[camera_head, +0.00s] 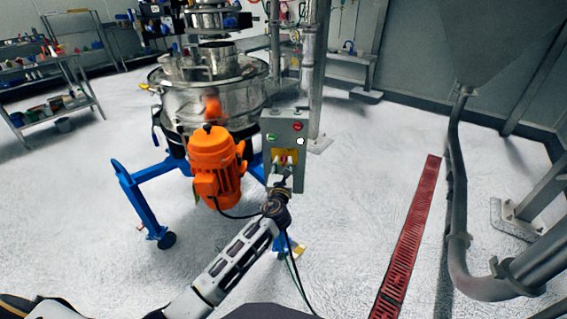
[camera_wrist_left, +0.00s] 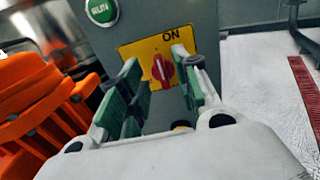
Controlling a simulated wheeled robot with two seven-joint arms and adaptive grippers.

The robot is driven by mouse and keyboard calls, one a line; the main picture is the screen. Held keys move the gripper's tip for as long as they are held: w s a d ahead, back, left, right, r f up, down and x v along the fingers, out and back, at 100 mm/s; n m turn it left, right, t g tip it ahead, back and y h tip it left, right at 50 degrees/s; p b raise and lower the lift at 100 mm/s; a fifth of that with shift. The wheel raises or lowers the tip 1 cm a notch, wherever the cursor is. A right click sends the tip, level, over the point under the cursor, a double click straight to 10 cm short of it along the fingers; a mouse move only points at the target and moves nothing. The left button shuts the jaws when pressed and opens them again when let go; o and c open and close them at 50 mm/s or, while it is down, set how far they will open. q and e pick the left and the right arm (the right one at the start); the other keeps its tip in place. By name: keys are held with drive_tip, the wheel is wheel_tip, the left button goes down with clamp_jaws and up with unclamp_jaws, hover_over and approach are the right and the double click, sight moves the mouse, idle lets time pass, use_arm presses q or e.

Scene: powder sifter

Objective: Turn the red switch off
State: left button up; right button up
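The red switch (camera_wrist_left: 163,71) is a rotary knob on a yellow plate (camera_wrist_left: 136,49) with the word ON above it. Its grip bar looks roughly upright, tilted a little. The plate is on the grey control box (camera_head: 299,128), and the yellow also shows in the head view (camera_head: 291,153). My left gripper (camera_head: 283,168) is in front of the box. In the left wrist view, its green-padded fingers (camera_wrist_left: 156,63) are open, one on each side of the switch. I cannot tell whether they touch it. My right gripper is not in view.
A green RUN button (camera_wrist_left: 101,11) is above and left of the plate. An orange motor (camera_head: 214,165) and the steel sifter (camera_head: 240,98) on a blue frame stand left of the box. A grey post (camera_head: 316,80) stands behind it. Open floor lies to the right.

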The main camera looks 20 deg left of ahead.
sight(284, 160)
use_arm(q)
drive_tip(key=shift+x, duration=1.35)
clamp_jaws()
